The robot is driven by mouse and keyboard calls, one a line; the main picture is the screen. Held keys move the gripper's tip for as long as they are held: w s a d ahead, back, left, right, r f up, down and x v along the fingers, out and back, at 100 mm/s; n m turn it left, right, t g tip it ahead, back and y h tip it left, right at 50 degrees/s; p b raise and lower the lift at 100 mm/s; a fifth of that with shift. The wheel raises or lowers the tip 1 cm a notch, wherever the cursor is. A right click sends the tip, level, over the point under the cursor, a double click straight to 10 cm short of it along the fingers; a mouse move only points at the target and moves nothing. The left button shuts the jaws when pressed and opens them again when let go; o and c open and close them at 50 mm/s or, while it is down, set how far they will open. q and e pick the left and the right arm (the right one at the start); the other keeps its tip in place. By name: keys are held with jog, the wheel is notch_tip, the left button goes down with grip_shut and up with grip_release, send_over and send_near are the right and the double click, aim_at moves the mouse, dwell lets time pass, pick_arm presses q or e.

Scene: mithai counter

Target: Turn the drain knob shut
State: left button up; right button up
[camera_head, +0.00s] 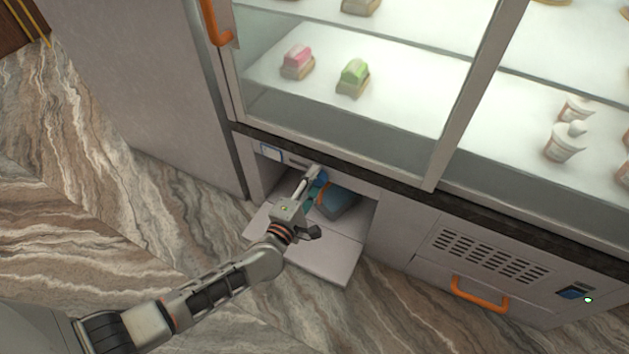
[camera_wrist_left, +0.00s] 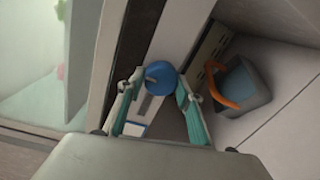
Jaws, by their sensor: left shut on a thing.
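The drain knob is a round blue knob (camera_wrist_left: 160,75) on the pale panel at the open low compartment of the counter. In the head view its blue edge (camera_head: 321,176) shows just past my left gripper (camera_head: 312,178). In the left wrist view the teal fingers of my left gripper (camera_wrist_left: 159,88) lie on either side of the knob, shut on it. The angle the knob is turned to cannot be told. My right gripper is not in view.
A blue-grey box (camera_head: 341,203) with an orange handle (camera_wrist_left: 222,88) sits inside the compartment, close to my left gripper. The compartment's flap (camera_head: 335,262) is folded down beneath my wrist. The glass sweet case stands above; a vented panel with an orange handle (camera_head: 480,298) is at right.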

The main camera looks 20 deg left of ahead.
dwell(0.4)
pick_arm(q)
jog(key=o, duration=1.1)
jog(key=s, duration=1.2)
jog(key=shift+a+r, duration=0.25)
jog(key=shift+r, duration=0.05)
